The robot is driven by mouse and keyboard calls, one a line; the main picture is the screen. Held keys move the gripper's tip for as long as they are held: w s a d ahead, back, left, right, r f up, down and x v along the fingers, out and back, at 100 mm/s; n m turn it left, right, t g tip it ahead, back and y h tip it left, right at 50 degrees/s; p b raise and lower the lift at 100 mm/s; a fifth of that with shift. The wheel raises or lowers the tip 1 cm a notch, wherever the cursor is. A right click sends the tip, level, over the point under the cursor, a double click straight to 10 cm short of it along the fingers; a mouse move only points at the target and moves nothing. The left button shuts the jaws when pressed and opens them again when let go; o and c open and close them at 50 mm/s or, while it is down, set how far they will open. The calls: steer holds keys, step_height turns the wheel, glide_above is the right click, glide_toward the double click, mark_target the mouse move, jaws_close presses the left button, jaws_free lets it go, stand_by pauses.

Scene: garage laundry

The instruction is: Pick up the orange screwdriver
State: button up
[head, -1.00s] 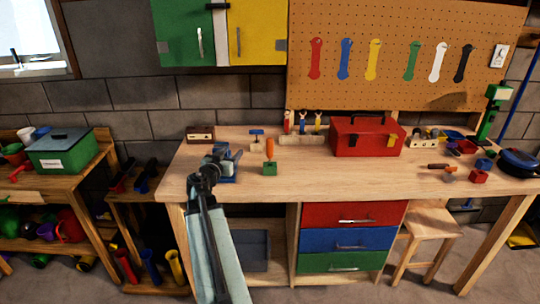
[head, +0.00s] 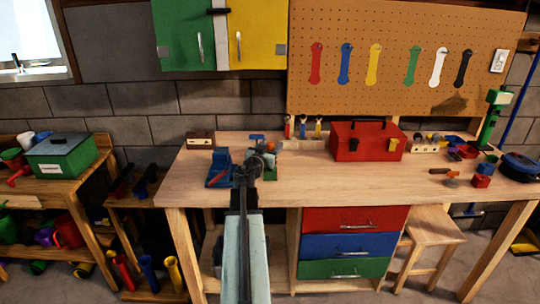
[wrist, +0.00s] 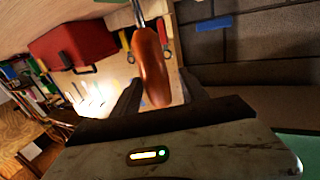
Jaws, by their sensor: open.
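The orange screwdriver shows large in the wrist view (wrist: 152,62), its orange handle pointing toward my gripper and its metal shaft running away to the top edge. My gripper (wrist: 160,80) is open, with one dark finger on each side of the handle's end. I cannot tell whether either finger touches it. In the head view my gripper (head: 257,163) is over the workbench, in front of the screwdriver, and hides most of it. Only a bit of orange (head: 271,146) shows past the gripper. The green block below it is mostly hidden.
A blue vise (head: 219,170) stands close to the left of my gripper on the workbench (head: 330,183). The front middle of the bench is clear.

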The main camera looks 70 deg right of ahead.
steer(key=shift+d, duration=0.8)
steer(key=shift+a, duration=0.1)
jaws_close()
steer(key=shift+r, duration=0.1)
step_height(320, 180, up, 16)
steer(key=p, duration=1.6)
